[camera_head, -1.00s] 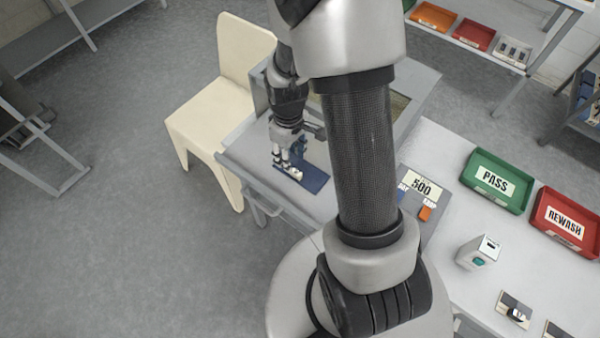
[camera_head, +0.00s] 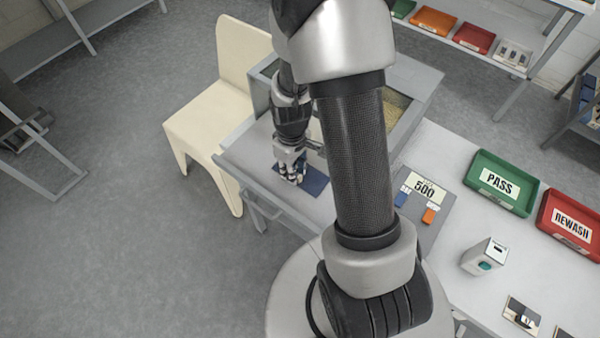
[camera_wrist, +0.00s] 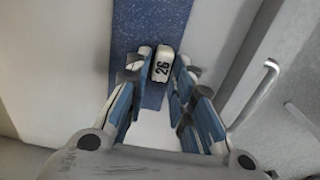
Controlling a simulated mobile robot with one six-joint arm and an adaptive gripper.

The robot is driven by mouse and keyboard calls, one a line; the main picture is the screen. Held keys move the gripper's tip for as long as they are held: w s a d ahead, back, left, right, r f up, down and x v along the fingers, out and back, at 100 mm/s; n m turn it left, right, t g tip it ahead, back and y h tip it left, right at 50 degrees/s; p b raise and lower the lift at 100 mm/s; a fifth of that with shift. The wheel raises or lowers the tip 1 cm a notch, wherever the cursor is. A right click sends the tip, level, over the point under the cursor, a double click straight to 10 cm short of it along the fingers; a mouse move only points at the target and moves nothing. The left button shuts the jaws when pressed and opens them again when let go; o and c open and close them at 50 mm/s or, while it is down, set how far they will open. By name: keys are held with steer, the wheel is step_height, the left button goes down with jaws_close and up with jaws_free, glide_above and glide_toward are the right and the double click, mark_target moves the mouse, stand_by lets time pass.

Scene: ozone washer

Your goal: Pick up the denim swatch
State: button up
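The denim swatch (camera_head: 316,182) is a dark blue flat piece lying on the light grey bench top. In the wrist view it shows as a blue strip (camera_wrist: 143,30) running up the picture. A small white block or tag marked 26 (camera_wrist: 163,68) sits on it. My gripper (camera_head: 290,180) is low over the swatch, pointing down. In the wrist view my gripper (camera_wrist: 164,62) is open, with one fingertip on each side of the white tag and very little gap. Whether the fingers touch the tag is not clear. In the head view my gripper hides the tag.
A cream chair (camera_head: 215,115) stands left of the bench.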

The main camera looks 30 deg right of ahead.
jaws_close()
